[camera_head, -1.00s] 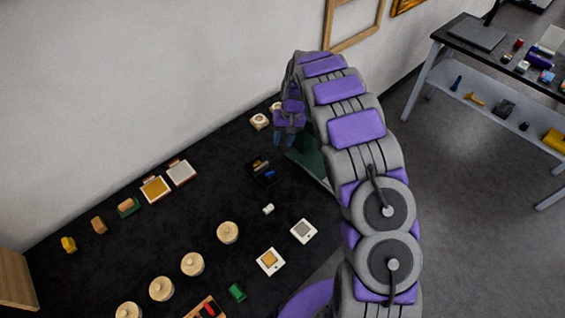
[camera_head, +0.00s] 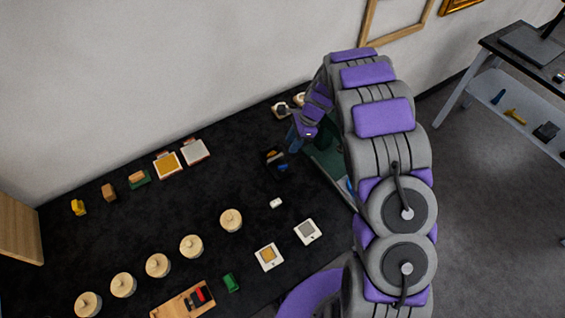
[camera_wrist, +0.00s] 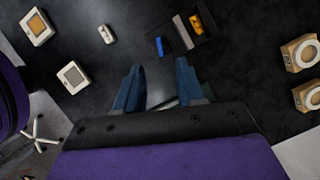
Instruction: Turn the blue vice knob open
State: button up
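My gripper (camera_head: 296,138) reaches down over the far right part of the black table. In the wrist view its two blue-grey fingers (camera_wrist: 160,82) are apart, with nothing held between their tips. A dark green surface (camera_head: 329,160) lies beside and beneath the gripper, partly hidden by my arm; a sliver shows behind the fingers in the wrist view (camera_wrist: 165,103). A small blue piece (camera_head: 350,187) shows at its near edge, against my arm. I cannot tell whether this is the vice knob. No vice is clearly recognisable.
A black tray (camera_head: 268,158) with blue and yellow pieces lies left of the gripper. Two round-faced wooden blocks (camera_wrist: 302,52) stand on the other side. A small white piece (camera_head: 276,203) and white-framed squares (camera_head: 307,231) lie nearer. Round wooden lidded pots (camera_head: 191,246) line the left.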

aim_at(280, 166)
jog(key=x, duration=0.4)
jog(key=shift+a+r, duration=0.1)
jog(key=shift+a, duration=0.05)
jog(key=f, duration=0.4)
jog(key=d+f, duration=0.1)
jog(key=f, duration=0.1)
jog(key=shift+s+f, duration=0.35)
jog(key=shift+f, duration=0.05)
jog(key=a, duration=0.1)
jog(key=a+f, duration=0.2)
jog(key=a, duration=0.1)
jog(key=shift+a, duration=0.15)
jog(key=shift+d, duration=0.45)
jog(key=shift+d+r, duration=0.1)
jog(key=shift+d, duration=1.05)
jog(key=c, duration=0.4)
jog(key=shift+c, duration=0.6)
jog(key=shift+a, duration=0.35)
jog(key=shift+c, duration=0.7)
jog(key=shift+s+a, duration=0.1)
jog(key=shift+a, duration=0.65)
grip_shut()
